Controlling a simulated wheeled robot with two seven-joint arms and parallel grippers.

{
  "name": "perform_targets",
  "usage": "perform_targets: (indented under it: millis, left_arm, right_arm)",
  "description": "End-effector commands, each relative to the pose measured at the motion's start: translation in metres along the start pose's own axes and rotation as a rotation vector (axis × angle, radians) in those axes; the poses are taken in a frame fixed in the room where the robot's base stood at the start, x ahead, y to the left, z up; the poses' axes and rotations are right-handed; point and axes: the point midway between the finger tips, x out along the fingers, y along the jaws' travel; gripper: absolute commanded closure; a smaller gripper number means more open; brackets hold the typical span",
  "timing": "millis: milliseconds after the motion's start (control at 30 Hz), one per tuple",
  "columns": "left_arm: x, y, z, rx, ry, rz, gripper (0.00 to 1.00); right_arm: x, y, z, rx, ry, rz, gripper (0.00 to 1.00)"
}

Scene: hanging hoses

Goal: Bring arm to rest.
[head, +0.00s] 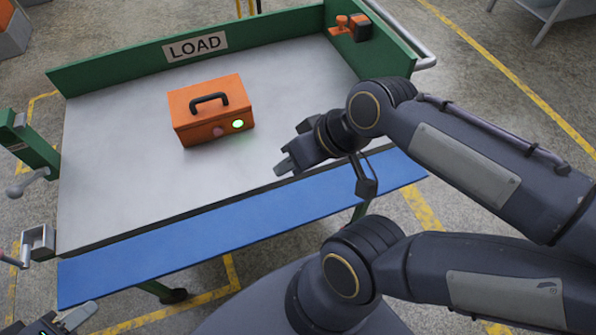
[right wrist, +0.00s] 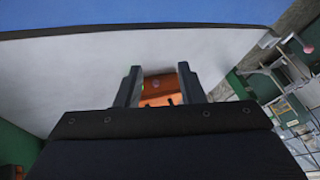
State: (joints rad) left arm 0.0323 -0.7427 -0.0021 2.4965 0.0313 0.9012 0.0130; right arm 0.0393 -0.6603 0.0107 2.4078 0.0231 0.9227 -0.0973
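My right arm (head: 455,160) comes in from the right and reaches over the front of a cart. Its right gripper (head: 285,164) hangs in the air near the tray's front edge, right of an orange box. In the right wrist view the gripper's two fingers (right wrist: 158,70) stand apart. The orange box (right wrist: 158,90) shows beyond the gap, and nothing is held between them. My left gripper (head: 72,318) shows only in part at the bottom left corner, low beside the cart; its opening is not clear.
The orange box (head: 210,108) has a black handle and a lit green button, and stands on the grey cart tray (head: 120,190). A green wall with a LOAD sign (head: 195,47) closes the back. A blue strip (head: 240,230) runs along the front. Metal fittings (head: 38,240) stick out at left.

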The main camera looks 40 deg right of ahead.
Motion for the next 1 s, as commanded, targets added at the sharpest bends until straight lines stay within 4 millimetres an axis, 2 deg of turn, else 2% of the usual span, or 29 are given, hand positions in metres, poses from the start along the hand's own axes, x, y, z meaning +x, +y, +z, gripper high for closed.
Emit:
perform_targets:
  millis: [33, 100, 233, 467, 700, 1000]
  left_arm:
    - [0.000, 0.000, 0.000, 0.000, 0.000, 0.000, 0.60]
    - [0.000, 0.000, 0.000, 0.000, 0.000, 0.000, 0.60]
    - [0.000, 0.000, 0.000, 0.000, 0.000, 0.000, 0.60]
    - [-0.004, 0.002, -0.002, 0.000, 0.000, 0.000, 0.60]
    - [-0.037, 0.017, -0.019, 0.000, 0.001, 0.000, 0.60]
    - [-0.037, 0.017, -0.019, 0.000, 0.001, 0.000, 0.60]
  right_arm:
    - [0.003, -0.001, 0.012, 0.049, 0.010, -0.005, 0.65]
    - [0.006, -0.002, 0.021, 0.099, 0.016, -0.009, 0.65]
    - [0.008, -0.003, 0.026, 0.126, 0.017, -0.012, 0.65]
    - [0.004, -0.004, 0.023, 0.124, 0.016, -0.012, 0.65]
    - [-0.029, -0.017, 0.005, 0.123, 0.016, -0.011, 0.65]
    - [-0.029, -0.017, 0.005, 0.123, 0.016, -0.011, 0.65]
